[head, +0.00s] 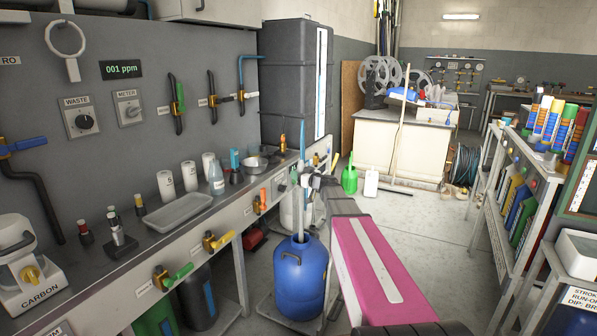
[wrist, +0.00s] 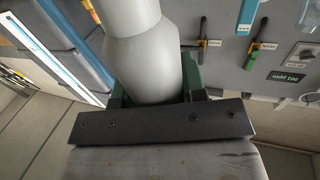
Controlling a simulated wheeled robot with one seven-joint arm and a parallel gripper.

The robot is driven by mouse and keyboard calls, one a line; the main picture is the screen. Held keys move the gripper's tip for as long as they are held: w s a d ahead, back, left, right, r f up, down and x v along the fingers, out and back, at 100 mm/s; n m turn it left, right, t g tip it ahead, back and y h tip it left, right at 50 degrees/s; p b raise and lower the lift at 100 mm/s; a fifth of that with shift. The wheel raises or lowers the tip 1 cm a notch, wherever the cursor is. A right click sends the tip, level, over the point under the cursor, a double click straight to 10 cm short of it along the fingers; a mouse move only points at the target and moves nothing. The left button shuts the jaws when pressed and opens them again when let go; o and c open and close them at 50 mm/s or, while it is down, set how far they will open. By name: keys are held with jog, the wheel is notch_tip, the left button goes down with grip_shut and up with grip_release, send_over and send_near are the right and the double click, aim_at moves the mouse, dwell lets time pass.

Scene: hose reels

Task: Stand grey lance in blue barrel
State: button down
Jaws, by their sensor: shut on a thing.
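The grey lance (wrist: 142,55) fills the top middle of the wrist view as a thick, pale grey cylinder with a shoulder. My gripper (wrist: 152,88) is shut on it, with a dark finger on each side. In the head view my gripper (head: 312,181) is above the blue barrel (head: 301,280), beside the bench. The lance (head: 301,212) looks close to upright there, a thin shaft with a blue upper part. Its lower end is near the barrel's top; I cannot tell whether it is inside the opening.
The long workbench (head: 150,265) with bottles, a tray and coloured valves runs along the left, close to the barrel. A shelf rack (head: 490,215) stands on the right. A green watering can (head: 349,178) is on the floor behind. The floor (head: 425,235) between is clear.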

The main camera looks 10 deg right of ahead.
notch_tip(320, 180, down, 22)
dwell(2.5)
jog(key=c, duration=0.6)
grip_release()
jog(key=shift+f, duration=0.1)
jog(key=v, duration=1.1)
jog(key=shift+a, duration=0.1)
